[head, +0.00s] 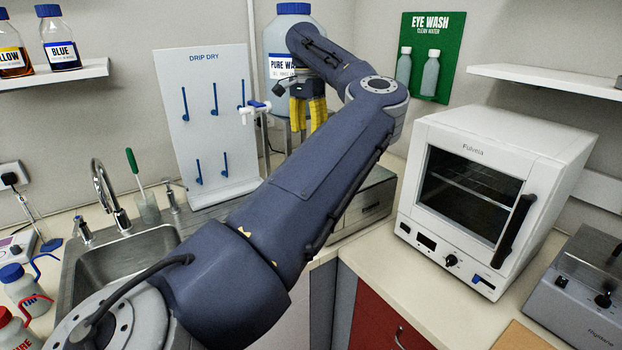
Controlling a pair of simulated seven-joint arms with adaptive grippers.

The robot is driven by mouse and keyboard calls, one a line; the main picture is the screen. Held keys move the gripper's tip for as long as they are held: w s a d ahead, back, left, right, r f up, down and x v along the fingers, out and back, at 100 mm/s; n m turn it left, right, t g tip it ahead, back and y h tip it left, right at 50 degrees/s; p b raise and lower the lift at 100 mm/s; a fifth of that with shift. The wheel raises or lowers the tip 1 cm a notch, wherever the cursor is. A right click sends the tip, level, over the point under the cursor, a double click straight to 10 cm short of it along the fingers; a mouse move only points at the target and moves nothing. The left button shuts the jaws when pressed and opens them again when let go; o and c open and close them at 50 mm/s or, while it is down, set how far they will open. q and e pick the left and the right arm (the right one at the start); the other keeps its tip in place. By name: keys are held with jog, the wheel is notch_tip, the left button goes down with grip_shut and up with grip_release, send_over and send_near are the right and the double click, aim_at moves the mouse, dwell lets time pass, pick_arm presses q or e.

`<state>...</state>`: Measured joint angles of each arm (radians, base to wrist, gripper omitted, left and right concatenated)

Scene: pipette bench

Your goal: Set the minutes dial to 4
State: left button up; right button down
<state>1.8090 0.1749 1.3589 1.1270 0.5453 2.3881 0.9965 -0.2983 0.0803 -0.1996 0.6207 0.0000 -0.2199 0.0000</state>
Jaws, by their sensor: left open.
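No dial with a readable minutes scale shows. A black knob (451,261) sits on the front panel of the white oven (470,180), beside a small dark display. Another black knob (603,300) is on the grey device (580,290) at the right edge. Their markings are too small to read, so I cannot tell which is the minutes dial. My left gripper (308,114) has yellow fingers pointing down, spread apart, with nothing seen between them. It is at the back, in front of the water bottle, far from both knobs. My right gripper is not in view.
The water bottle (285,40) with its white tap (256,107) stands behind my left gripper. A drip-dry rack (208,120) and a sink (120,262) are at left. My left arm hides part of a grey box (365,205). The counter before the oven (400,285) is clear.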

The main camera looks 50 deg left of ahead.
pick_arm(q)
jog(key=f, duration=1.5)
jog(key=shift+d+f, duration=0.4)
jog(key=shift+c, duration=0.2)
grip_shut()
